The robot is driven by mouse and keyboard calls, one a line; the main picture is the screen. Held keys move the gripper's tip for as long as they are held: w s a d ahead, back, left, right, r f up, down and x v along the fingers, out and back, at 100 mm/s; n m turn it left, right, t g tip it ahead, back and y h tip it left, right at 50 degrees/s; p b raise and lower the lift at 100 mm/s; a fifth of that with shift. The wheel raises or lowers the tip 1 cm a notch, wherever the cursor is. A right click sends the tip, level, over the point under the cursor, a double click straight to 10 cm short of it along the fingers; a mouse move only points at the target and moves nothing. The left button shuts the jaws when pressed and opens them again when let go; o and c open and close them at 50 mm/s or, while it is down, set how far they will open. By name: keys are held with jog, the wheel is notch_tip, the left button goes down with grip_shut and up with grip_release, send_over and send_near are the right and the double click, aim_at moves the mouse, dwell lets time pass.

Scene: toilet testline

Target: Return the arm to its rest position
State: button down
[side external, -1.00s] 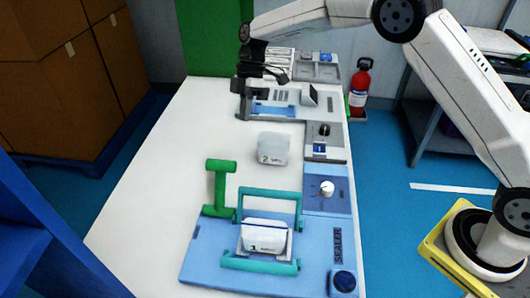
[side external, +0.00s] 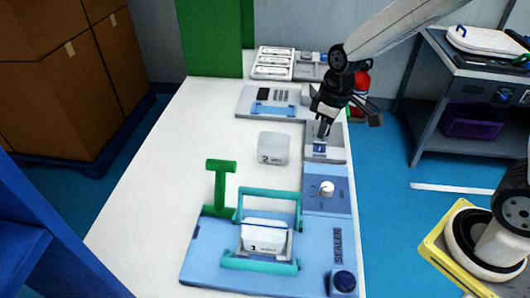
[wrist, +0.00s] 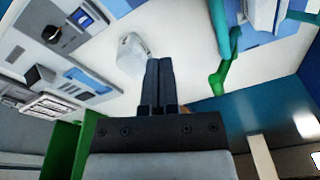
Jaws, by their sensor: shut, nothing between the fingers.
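My gripper (side external: 322,134) is shut and empty in the side external view. It hangs over the small grey module at the table's right edge; I cannot tell the gap between them. In the wrist view my gripper (wrist: 162,62) shows two dark fingers pressed together, with nothing between them. My arm reaches in from the upper right.
The white table (side external: 160,190) holds a blue sealer (side external: 205,260) with teal bars, a green handle (side external: 220,185), a white container (side external: 273,148) marked 2 and grey modules. A red extinguisher (side external: 362,82) stands behind my gripper. A shelf (side external: 455,110) stands at right. The table's left side is clear.

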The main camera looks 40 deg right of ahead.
jog(key=s+d+m, duration=0.1)
jog(key=s+m, duration=0.1)
jog(key=s, duration=0.2)
jog(key=s+d+f+m+t+h, duration=0.1)
jog(key=s+m, duration=0.1)
jog(key=s, duration=0.3)
jog(key=shift+s+d+f+m+t, duration=0.25)
jog(key=shift+d+m+t, duration=0.05)
